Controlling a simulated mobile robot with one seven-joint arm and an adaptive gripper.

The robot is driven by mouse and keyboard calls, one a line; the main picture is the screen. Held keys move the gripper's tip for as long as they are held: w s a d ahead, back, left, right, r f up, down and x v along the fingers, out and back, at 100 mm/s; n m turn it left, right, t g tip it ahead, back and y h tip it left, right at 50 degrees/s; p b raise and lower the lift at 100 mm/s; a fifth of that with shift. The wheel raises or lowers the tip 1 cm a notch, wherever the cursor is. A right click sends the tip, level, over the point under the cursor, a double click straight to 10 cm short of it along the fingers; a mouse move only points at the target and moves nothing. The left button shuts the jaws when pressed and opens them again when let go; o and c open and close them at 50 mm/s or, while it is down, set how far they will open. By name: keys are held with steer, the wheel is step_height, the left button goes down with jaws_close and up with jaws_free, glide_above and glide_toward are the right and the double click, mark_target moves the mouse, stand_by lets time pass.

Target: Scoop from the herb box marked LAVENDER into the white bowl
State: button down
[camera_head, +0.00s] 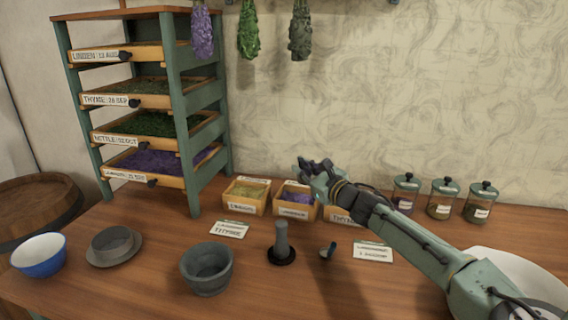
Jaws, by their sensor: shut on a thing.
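A small wooden box (283,210) with purple contents stands at the back of the table. Its label is blurred but looks like LAVENDER. A bowl (42,262), white inside and blue outside, stands upright at the far left of the table. Its inside looks empty. A small dark scoop-like thing (328,251) is in front of the boxes.
A box with yellowish contents (238,206) and a THYME box (341,216) flank the purple one. A drawer rack (180,90) rises at left. A grey mortar (206,279), dark pestle (281,239), grey dish (118,258), label cards and lidded jars (442,210) stand around.

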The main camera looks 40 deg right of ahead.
steer(key=shift+w+a, duration=0.1)
steer(key=shift+w, duration=0.2)
steer(key=shift+s+f, duration=0.1)
steer(key=shift+f, duration=1.3)
step_height(320, 180, down, 7)
steer(key=b, duration=0.6)
steer(key=shift+r, duration=0.2)
steer(key=shift+b, duration=0.35)
steer(key=shift+w+a+b, duration=0.45)
steer(key=shift+w+a, duration=0.3)
steer(key=shift+w, duration=0.3)
